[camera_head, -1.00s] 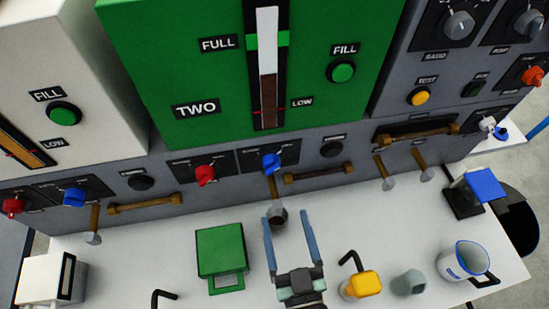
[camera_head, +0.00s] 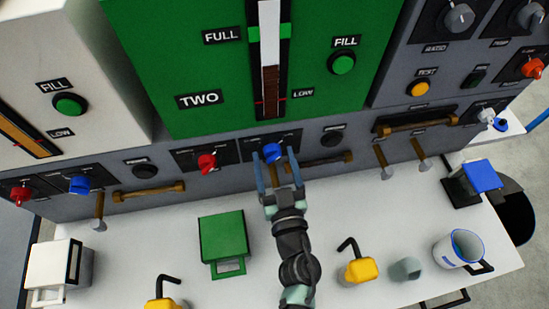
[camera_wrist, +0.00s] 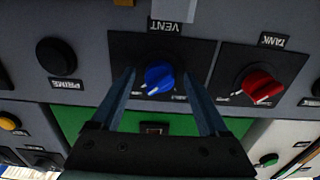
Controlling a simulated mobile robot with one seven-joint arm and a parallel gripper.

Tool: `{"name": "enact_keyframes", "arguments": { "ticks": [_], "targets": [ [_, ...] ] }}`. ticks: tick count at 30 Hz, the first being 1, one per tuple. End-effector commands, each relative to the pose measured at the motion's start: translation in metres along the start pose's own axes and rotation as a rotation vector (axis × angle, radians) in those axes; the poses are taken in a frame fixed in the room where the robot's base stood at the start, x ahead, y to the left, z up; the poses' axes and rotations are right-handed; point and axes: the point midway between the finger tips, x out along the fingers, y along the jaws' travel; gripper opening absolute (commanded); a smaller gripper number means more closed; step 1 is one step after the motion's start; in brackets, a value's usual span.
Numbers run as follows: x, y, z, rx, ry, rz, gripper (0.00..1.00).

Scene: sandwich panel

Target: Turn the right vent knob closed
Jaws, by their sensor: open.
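The right vent knob (camera_head: 272,152) is blue and sits on a dark plate on the grey panel below the green unit. In the wrist view this blue knob (camera_wrist: 159,78) lies under an upside-down VENT label, its white mark pointing to the lower left. My gripper (camera_head: 277,163) is open in front of it. In the wrist view the fingers (camera_wrist: 159,75) stand on either side of the knob, with gaps visible; I cannot tell whether they reach its depth. The other blue knob (camera_head: 80,184) is on the left, below the white unit.
A red knob (camera_head: 206,161) labelled TANK in the wrist view is beside the vent knob. A brown handle bar (camera_head: 330,163) is to the right. A green box (camera_head: 223,240), yellow can (camera_head: 358,270) and white mug (camera_head: 459,250) stand on the white table.

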Motion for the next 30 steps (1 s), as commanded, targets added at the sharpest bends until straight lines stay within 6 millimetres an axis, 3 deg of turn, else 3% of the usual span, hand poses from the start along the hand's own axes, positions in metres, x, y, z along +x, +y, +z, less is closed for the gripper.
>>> {"name": "enact_keyframes", "arguments": {
  "ticks": [4,17,30],
  "targets": [
    [-0.0001,-0.0001,0.0000,0.000,0.000,0.000,0.78],
    [-0.0003,-0.0001,-0.0003,0.000,0.001,0.000,0.01],
    [-0.0003,-0.0001,-0.0007,-0.078,0.001,-0.001,0.00]
  ]
}}
